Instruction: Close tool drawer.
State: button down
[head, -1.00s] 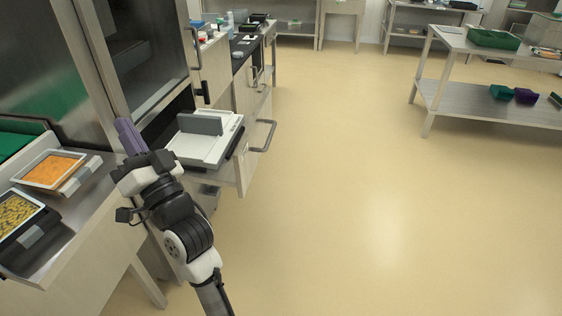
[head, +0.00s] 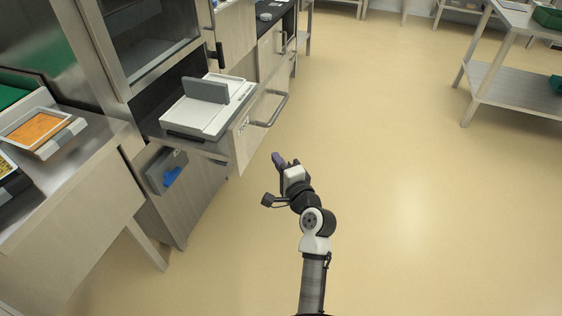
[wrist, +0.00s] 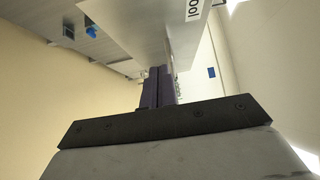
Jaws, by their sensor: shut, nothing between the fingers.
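The tool drawer's front panel (head: 240,145), with a grey bar handle (head: 272,108) and a small label, stands out from the cabinet face. In the wrist view the label (wrist: 193,10), partly cut off, shows the letters "OOL" on the panel (wrist: 183,38) close above my gripper. My gripper (head: 275,156) is in front of and slightly below the panel, apart from the handle. Its purple fingers are together and empty, and they also show in the wrist view (wrist: 158,85). The drawer's inside is hidden.
A white device (head: 210,105) with a grey upright block sits beside the panel. A grey box with a blue part (head: 172,176) is on the cabinet below. A steel side table (head: 70,175) with trays is at left. The floor (head: 410,200) at right is clear.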

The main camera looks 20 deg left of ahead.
jog(key=shift+w+a+p, duration=0.35)
jog(key=shift+w+a, duration=0.45)
jog(key=shift+a, duration=0.55)
jog(key=shift+w+a+p, duration=0.35)
jog(key=shift+w+a, duration=0.4)
jog(key=shift+a, duration=0.6)
jog(key=shift+w+a+p, duration=0.35)
jog(key=shift+w+a, duration=0.45)
jog(key=shift+a, duration=0.55)
jog(key=shift+a, duration=0.1)
